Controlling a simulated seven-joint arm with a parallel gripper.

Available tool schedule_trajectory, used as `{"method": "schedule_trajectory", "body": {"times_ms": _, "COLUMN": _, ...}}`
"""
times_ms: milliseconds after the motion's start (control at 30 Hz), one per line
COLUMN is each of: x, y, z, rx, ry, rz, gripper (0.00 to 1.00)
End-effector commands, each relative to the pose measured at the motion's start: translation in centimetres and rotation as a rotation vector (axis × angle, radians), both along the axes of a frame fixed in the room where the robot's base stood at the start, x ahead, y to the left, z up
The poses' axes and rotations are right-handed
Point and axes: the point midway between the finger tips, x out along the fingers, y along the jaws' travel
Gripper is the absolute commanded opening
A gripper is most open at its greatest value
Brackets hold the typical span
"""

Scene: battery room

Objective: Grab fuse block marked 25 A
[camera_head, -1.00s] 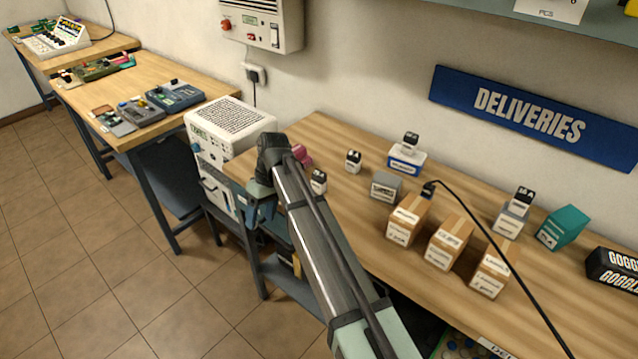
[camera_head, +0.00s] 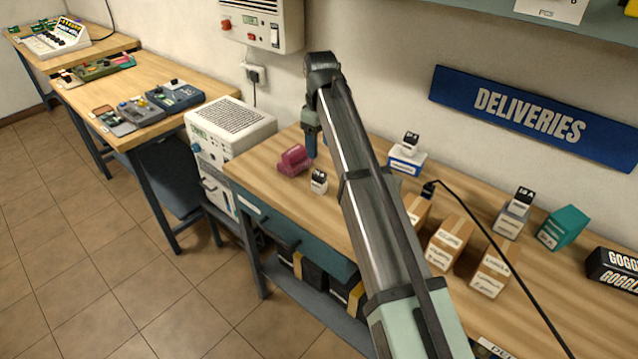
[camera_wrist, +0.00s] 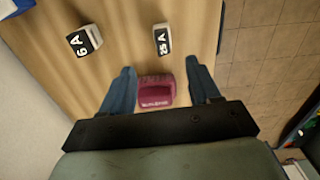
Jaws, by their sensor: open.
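The fuse block marked 25 A (camera_wrist: 162,40) stands on the bench in the wrist view, ahead of my fingers. I take it to be the small white block with a black top (camera_head: 319,181) near the bench's front edge in the head view. My gripper (camera_wrist: 162,88) is open and empty, its fingers apart on either side of a maroon box as seen from the wrist. In the head view my gripper (camera_head: 311,150) points down near the maroon box. A second fuse block (camera_wrist: 84,41), its label ending in 6 A, stands left of the 25 A block in the wrist view.
The maroon box (camera_head: 294,160) lies close by; it also shows in the wrist view (camera_wrist: 156,91). More fuse blocks sit on a blue-and-white box (camera_head: 411,140) and a grey box (camera_head: 522,196). Cardboard boxes (camera_head: 448,246) and a black cable (camera_head: 490,238) are at right.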

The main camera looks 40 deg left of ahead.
Motion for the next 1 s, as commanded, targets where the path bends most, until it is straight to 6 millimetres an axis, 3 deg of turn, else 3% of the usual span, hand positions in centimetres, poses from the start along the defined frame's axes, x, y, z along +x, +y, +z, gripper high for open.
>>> {"method": "schedule_trajectory", "body": {"times_ms": 400, "x": -0.2, "y": 0.0, "z": -6.5, "rx": -0.001, "ry": 0.003, "rz": 0.0, "gripper": 0.62}}
{"method": "schedule_trajectory", "body": {"times_ms": 767, "x": -0.3, "y": 0.1, "z": -8.9, "rx": 0.0, "ry": 0.003, "rz": 0.0, "gripper": 0.62}}
{"method": "schedule_trajectory", "body": {"times_ms": 1000, "x": -0.5, "y": 0.3, "z": -11.9, "rx": -0.001, "ry": 0.003, "rz": 0.0, "gripper": 0.62}}
